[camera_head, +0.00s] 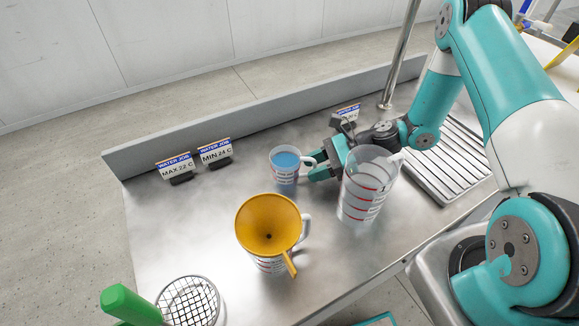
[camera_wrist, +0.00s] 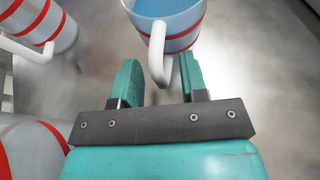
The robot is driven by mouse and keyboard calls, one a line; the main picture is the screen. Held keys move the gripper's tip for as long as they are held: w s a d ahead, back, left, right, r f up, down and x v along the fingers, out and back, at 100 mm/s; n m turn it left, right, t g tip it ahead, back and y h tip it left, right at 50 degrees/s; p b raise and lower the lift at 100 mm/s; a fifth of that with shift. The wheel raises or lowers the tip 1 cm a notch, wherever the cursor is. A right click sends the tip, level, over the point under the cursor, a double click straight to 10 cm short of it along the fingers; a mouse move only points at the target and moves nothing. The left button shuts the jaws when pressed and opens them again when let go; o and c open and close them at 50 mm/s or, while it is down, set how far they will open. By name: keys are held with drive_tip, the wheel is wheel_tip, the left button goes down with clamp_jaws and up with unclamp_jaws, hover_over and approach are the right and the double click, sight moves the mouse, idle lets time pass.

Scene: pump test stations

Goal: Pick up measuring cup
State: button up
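A small measuring cup (camera_head: 285,178) with blue liquid stands upright on the steel counter, and it also shows at the top of the wrist view (camera_wrist: 178,30). Its white handle (camera_wrist: 157,52) points toward my gripper (camera_wrist: 160,75) and lies between the two teal fingers. The fingers are apart, with a gap showing on both sides of the handle. In the head view my gripper (camera_head: 317,167) is just right of this cup, partly hidden behind a large clear measuring cup (camera_head: 364,200). A third measuring cup (camera_head: 268,265) stands in front with a yellow funnel (camera_head: 265,222) in it.
The large cup stands close beside my gripper. Label signs (camera_head: 175,167) stand along the back ledge (camera_head: 260,108). A metal pipe (camera_head: 400,55) and a drain grid (camera_head: 450,165) are at right. A round wire strainer (camera_head: 188,300) and green handle (camera_head: 128,303) are at front left.

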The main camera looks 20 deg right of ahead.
drive_tip(key=shift+a, duration=0.1)
drive_tip(key=shift+c, duration=0.5)
clamp_jaws()
drive_tip(key=shift+r, duration=0.15)
